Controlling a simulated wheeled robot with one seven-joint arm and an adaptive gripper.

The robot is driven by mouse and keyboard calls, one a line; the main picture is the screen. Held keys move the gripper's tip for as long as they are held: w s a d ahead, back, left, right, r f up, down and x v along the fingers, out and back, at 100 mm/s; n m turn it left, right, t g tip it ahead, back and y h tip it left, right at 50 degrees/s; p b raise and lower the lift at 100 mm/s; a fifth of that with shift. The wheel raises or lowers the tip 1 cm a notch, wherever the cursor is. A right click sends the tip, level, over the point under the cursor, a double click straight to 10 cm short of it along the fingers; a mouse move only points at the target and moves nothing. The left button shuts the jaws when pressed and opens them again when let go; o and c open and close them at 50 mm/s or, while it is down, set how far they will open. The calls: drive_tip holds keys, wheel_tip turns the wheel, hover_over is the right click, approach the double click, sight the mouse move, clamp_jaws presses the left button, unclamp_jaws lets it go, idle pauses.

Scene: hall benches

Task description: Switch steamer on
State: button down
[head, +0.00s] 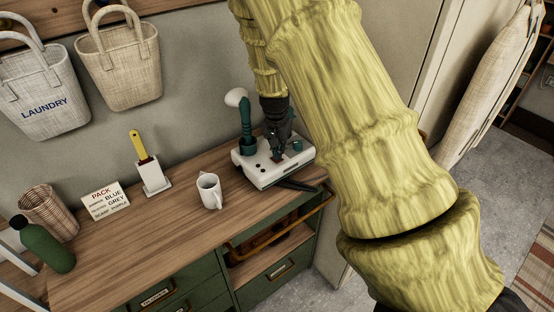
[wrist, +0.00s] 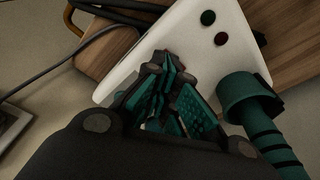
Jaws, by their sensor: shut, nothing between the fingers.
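The steamer is a white base unit (head: 262,177) at the right end of the wooden bench, with a dark green handle (head: 246,128) and a pale round head standing at its left. A small green knob (head: 297,146) shows at its right side. In the wrist view the white base (wrist: 190,45) carries a dark green button (wrist: 208,17) and a red one (wrist: 220,40). The thick green steamer handle (wrist: 245,95) is at the right. My gripper (head: 279,156) is shut and empty, pointing down over the base. Its fingertips (wrist: 163,62) hide part of the top; contact is unclear.
A dark cable (wrist: 60,70) runs at the left in the wrist view.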

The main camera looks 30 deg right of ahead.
drive_tip(key=shift+f+b, duration=0.5)
drive_tip(key=shift+f, duration=0.65)
idle(1.2)
drive_tip(key=shift+r+p, duration=2.55)
drive_tip(key=shift+r, duration=0.95)
